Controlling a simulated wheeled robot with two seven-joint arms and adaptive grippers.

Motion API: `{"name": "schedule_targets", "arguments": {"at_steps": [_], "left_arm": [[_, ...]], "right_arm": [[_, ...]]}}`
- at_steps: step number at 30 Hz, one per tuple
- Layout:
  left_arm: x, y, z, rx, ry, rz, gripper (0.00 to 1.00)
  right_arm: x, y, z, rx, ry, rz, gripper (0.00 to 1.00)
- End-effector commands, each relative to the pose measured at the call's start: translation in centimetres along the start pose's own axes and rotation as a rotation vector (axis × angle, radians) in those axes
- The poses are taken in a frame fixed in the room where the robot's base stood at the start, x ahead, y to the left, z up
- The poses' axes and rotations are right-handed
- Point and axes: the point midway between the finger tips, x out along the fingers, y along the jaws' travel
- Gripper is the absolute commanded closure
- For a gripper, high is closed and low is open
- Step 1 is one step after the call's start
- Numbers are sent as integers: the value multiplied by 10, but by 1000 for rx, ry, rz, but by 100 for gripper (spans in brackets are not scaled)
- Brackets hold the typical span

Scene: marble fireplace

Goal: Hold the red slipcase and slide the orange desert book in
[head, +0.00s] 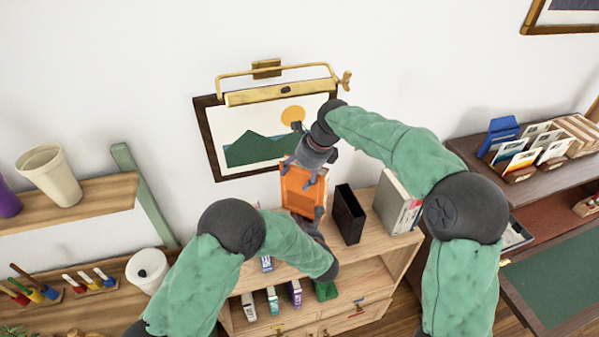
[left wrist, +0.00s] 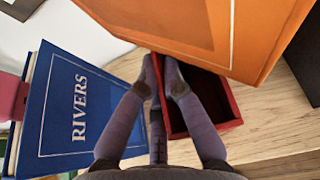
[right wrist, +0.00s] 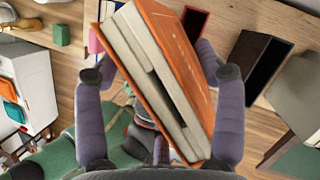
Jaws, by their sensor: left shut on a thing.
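The orange book (head: 303,190) is tilted above the wooden shelf in the head view. My right gripper (head: 303,168) is shut on it from above; in the right wrist view the book (right wrist: 165,75) sits between both fingers, pages facing the camera. The red slipcase (left wrist: 222,112) stands on the shelf in the left wrist view, its open top showing a dark inside. My left gripper (left wrist: 163,72) is shut on its near left wall. The orange book (left wrist: 225,30) hangs over the slipcase, covering part of it; I cannot tell whether any edge is inside. In the head view the slipcase is mostly hidden.
A blue RIVERS book (left wrist: 75,110) stands close left of my left gripper. A black slipcase (head: 348,215) stands right of the orange book, with a grey-white case (head: 398,203) farther right. A framed picture (head: 262,140) hangs behind on the wall.

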Motion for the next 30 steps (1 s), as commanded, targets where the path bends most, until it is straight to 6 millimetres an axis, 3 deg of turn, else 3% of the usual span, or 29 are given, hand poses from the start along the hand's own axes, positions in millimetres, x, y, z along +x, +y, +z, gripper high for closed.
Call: {"name": "schedule_targets", "arguments": {"at_steps": [11,21,30], "left_arm": [[0,0,0,1,0,0,100],[0,0,0,1,0,0,100],[0,0,0,0,0,-1,100]], "right_arm": [[1,0,0,0,1,1,29],[-52,-1,-1,1,0,-2,29],[-74,-1,-1,1,2,0,29]]}}
